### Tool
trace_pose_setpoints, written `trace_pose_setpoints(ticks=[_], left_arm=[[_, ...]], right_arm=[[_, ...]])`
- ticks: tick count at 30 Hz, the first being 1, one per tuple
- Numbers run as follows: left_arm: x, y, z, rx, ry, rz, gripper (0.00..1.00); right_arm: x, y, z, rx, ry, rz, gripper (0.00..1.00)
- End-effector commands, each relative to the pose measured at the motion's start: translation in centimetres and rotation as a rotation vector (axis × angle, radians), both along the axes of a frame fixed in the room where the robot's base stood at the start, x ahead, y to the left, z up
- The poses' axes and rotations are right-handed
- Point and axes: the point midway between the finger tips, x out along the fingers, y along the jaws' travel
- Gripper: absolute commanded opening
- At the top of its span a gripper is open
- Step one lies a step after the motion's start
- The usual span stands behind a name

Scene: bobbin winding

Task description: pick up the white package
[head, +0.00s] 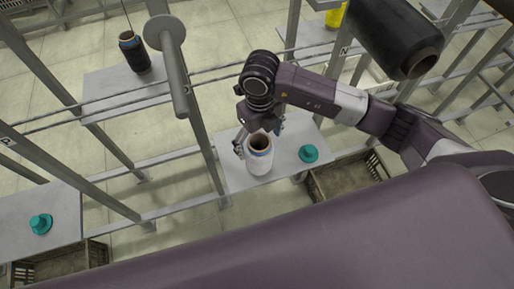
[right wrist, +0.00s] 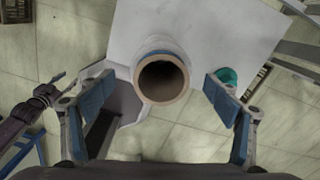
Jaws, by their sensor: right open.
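The white package (head: 260,163) is a white bobbin with a tan open core and a blue band near its top. It stands upright on a light grey shelf plate (head: 232,183) at the middle of the head view. My right gripper (head: 259,138) is open above it, with a finger on either side. In the right wrist view the package (right wrist: 162,107) shows its round core end between the two open blue-padded fingers (right wrist: 160,82), with a gap on each side. A dark jointed gripper, apparently my left one (right wrist: 42,98), shows small at the left; its jaws are unclear.
A teal cone-shaped piece (head: 308,153) sits right of the package on the same plate. A black bobbin (head: 133,52) stands on another plate at upper left. A large black bobbin (head: 392,36) hangs at upper right. Grey posts, rails and a brown crate (head: 350,181) surround the plate.

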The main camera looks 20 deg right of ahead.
Motion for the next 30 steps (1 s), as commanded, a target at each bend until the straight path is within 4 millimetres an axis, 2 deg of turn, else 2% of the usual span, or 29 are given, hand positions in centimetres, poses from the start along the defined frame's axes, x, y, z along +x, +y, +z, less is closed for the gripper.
trace_pose_setpoints(ticks=[4,9,15,22,30], left_arm=[[-2.3,0.1,0.2,0.003,0.032,0.000,0.40],[-3.5,0.1,0.9,0.003,0.048,-0.001,0.40],[-2.3,-0.1,1.0,0.000,0.033,-0.003,0.40],[-0.5,-0.6,1.1,-0.006,0.007,-0.003,0.40],[-1.2,-0.5,1.0,-0.006,0.016,-0.003,0.40]], right_arm=[[0.0,0.0,-1.7,0.000,0.005,-0.002,0.82],[0.4,-0.1,-4.2,0.002,0.007,-0.002,0.82],[0.5,-0.1,-6.3,0.003,0.004,-0.001,0.82],[0.5,-0.1,-6.4,0.003,0.003,0.000,0.82],[0.6,-0.1,-6.4,0.003,0.002,-0.001,0.53]])
